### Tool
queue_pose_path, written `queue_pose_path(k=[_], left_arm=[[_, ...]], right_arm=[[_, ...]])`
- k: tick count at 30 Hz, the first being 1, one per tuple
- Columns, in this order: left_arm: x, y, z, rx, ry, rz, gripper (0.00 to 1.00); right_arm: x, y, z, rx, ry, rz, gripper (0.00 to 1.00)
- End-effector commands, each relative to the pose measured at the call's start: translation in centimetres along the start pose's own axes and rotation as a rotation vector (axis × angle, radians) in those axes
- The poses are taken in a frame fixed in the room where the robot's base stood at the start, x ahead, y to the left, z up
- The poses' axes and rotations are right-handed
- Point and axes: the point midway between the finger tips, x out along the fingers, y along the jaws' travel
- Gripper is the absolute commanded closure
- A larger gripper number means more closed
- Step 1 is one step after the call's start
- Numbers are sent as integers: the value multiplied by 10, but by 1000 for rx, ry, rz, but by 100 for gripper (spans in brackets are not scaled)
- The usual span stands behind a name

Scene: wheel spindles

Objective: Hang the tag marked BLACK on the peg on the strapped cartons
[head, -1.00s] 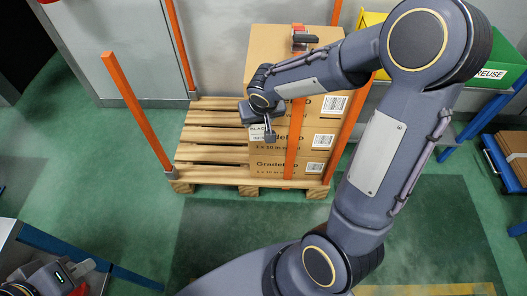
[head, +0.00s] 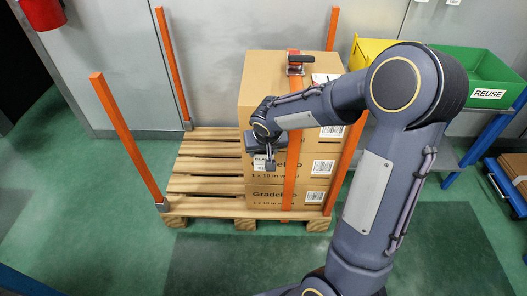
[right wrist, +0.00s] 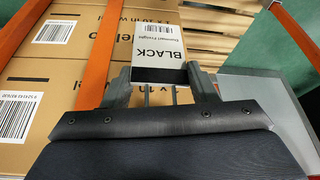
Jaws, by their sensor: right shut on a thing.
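The white tag marked BLACK (right wrist: 158,48) is in my right gripper (right wrist: 165,84), its print facing the right wrist camera. In the head view the tag (head: 259,161) shows small at the left front of the carton stack, with my right gripper (head: 266,156) shut on it. The strapped cartons (head: 265,193) stand stacked on a pallet, an orange strap (head: 291,180) down their front. I cannot make out the peg; my right arm covers part of the stack. In the wrist view the tag appears in front of the cartons' edge; contact cannot be told. My left gripper is out of view.
The wooden pallet (head: 205,181) has bare slats left of the cartons. Orange posts (head: 128,136) rise at its corners. A red-and-black strap buckle (head: 296,62) sits on the top carton. A green REUSE bin (head: 480,75) stands right. The green floor in front is mostly clear.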

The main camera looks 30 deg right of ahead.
Motion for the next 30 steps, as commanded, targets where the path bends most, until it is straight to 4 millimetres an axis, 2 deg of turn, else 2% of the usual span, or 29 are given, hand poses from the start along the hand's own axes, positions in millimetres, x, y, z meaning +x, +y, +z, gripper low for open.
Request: queue_pose_path(k=[30], left_arm=[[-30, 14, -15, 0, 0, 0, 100]], right_arm=[[29, 13, -52, 0, 0, 0, 68]])
